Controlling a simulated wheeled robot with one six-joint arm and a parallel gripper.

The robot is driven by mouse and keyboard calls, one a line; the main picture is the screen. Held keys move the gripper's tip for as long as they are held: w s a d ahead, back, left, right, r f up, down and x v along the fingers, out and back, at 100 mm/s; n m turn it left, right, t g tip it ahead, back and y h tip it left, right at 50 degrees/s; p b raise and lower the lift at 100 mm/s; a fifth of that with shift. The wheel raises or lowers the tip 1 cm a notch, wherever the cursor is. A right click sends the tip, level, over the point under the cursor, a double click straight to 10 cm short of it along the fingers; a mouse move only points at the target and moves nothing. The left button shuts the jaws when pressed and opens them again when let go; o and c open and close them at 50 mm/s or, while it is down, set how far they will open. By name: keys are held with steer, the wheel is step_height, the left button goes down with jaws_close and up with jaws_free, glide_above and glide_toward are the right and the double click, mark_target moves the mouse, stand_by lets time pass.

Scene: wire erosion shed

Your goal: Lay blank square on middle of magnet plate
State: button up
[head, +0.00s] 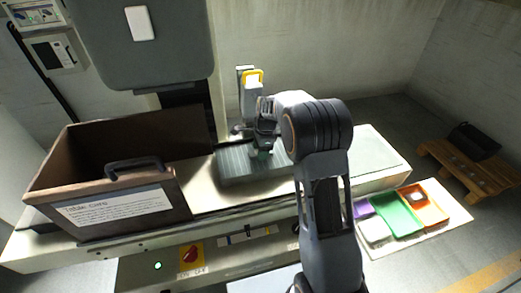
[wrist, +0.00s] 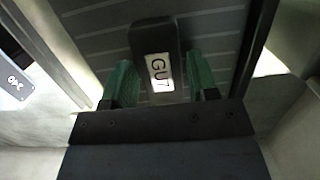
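The magnet plate (head: 232,166) is a grey, grooved slab on the machine bed; its grooves also show in the wrist view (wrist: 95,42). The blank (wrist: 150,37) is a small dark block with a white label reading "GUT". In the wrist view it lies between my green fingertips, over the plate. My gripper (wrist: 160,82) straddles the blank, with a narrow gap visible beside the right finger, so it looks open. In the head view my gripper (head: 263,152) is low over the plate, and the blank cannot be made out there.
A brown open box (head: 60,190) with a handle and label stands left of the plate. A yellow-topped upright fixture (head: 252,95) stands behind it. At right are a tray with purple, green and orange sections (head: 398,213) and a wooden pallet (head: 460,168) bearing a black crate (head: 474,141).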

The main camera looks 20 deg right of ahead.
steer(key=shift+o, duration=1.1)
step_height(320, 180, up, 11)
steer(key=d, duration=0.2)
steer(key=s+r+n+t, duration=0.1)
steer(key=s+r+n, duration=0.3)
steer(key=s+r, duration=0.15)
steer(key=s+a+f+n+t+h, duration=0.1)
steer(key=s+f+n, duration=0.1)
steer(key=s+n, duration=0.5)
steer(key=s+f+n+t, duration=0.2)
steer(key=s+n, duration=0.5)
steer(key=s, duration=0.6)
steer(key=shift+a+h, duration=0.4)
steer(key=shift+s, duration=0.1)
